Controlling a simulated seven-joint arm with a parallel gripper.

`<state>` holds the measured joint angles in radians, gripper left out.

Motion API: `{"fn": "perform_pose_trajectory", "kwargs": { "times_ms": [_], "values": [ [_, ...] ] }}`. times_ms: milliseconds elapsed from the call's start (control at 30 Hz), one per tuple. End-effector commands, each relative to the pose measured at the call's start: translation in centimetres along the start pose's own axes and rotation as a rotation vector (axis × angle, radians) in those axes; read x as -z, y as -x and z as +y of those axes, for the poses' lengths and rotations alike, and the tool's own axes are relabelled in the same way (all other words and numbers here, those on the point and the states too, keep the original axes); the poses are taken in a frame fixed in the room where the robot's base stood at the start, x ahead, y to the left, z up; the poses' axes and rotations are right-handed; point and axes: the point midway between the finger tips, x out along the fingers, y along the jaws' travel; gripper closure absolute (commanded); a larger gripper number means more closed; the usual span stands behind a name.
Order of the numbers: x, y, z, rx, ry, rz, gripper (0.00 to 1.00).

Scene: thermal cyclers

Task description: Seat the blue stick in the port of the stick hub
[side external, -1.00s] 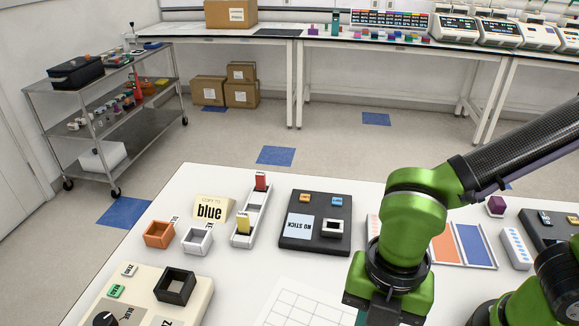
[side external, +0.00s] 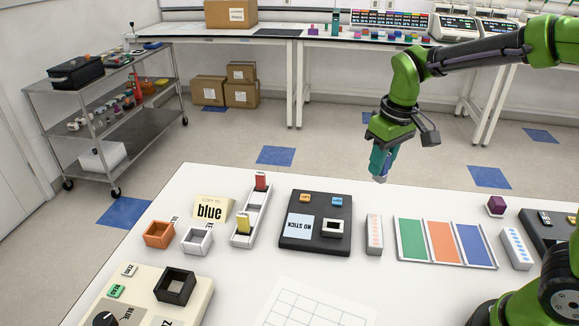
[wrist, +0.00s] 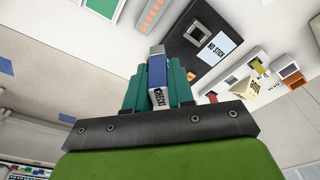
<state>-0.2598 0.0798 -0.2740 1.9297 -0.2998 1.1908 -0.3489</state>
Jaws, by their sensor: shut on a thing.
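My gripper (side external: 381,166) is raised above the table's far edge, to the right of the hub. In the wrist view its teal fingers (wrist: 157,88) are shut on the blue stick (wrist: 158,69). The stick has a silver tip and a white printed label, and its tip points away from the fingers. In the side view only the pale tip (side external: 380,179) shows clearly below the fingers. The stick hub (side external: 302,243) is a dark box with a "NO STICK" display and a white-rimmed square port (side external: 333,228). The hub also shows in the wrist view (wrist: 183,47), beyond the stick and apart from it.
A white rack (side external: 243,240) left of the hub holds a red and a yellow stick. A "COPY TO blue" sign (side external: 209,208), orange bin (side external: 158,235) and white bin (side external: 198,239) stand left. A white strip (side external: 374,234) and coloured tray (side external: 400,262) lie right of the hub.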

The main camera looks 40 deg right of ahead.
Motion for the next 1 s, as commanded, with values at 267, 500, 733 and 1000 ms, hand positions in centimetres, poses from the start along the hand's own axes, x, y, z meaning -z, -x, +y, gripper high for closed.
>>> {"fn": "perform_pose_trajectory", "kwargs": {
  "times_ms": [267,500,733,1000],
  "values": [
    [-0.5,0.2,-1.9,0.006,0.049,-0.001,1.00],
    [-4.7,-0.4,-10.9,0.049,0.406,-0.001,1.00],
    [-12.1,-1.4,-19.0,0.114,0.963,-0.002,1.00],
    [-23.3,-3.5,-24.1,0.207,1.726,-0.004,1.00]
  ]
}}
